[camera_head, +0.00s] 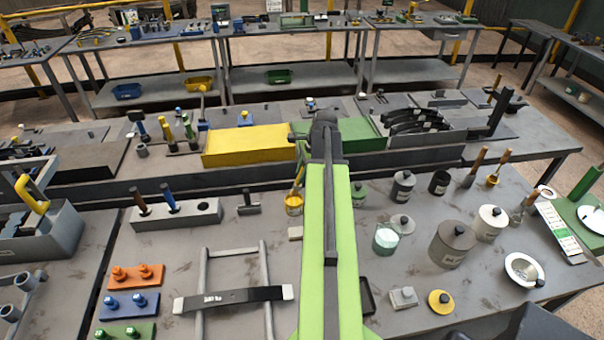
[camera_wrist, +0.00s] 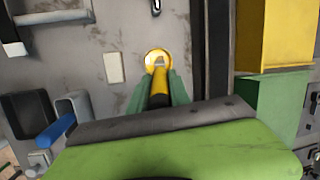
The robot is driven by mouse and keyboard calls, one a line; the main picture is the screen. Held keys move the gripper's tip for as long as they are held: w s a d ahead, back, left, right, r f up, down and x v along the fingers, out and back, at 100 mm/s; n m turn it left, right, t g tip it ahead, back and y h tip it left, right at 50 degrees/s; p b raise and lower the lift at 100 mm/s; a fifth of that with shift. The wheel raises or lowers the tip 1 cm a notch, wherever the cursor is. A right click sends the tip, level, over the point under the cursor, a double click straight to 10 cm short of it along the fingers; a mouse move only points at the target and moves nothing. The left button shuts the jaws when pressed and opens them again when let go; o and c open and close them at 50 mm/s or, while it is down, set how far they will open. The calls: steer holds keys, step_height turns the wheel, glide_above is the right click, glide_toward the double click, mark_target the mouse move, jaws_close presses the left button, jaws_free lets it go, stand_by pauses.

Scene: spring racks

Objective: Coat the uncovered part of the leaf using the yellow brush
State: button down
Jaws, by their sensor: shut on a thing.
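The leaf (camera_head: 250,295) lies across two grey rails of a stand on the bench, with pale ends and a small white label. Its right half looks blacker than its greyer left half. The yellow brush (camera_head: 299,176) stands in a yellow pot (camera_head: 293,208) beside my arm. In the wrist view my gripper (camera_wrist: 159,82) is shut on the yellow handle of the brush (camera_wrist: 159,97), above the yellow pot's rim (camera_wrist: 149,56). The bristles are hidden in the pot. In the head view my arm hides the gripper.
A pale block (camera_head: 296,233) lies between pot and leaf. Several tins and jars, including a large grey tin (camera_head: 452,244), stand right of my arm. A hammer block (camera_head: 178,215) and coloured bolt trays (camera_head: 135,276) stand left.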

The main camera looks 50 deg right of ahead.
step_height(320, 180, up, 4)
steer(key=p, duration=0.4)
steer(key=shift+r, duration=0.15)
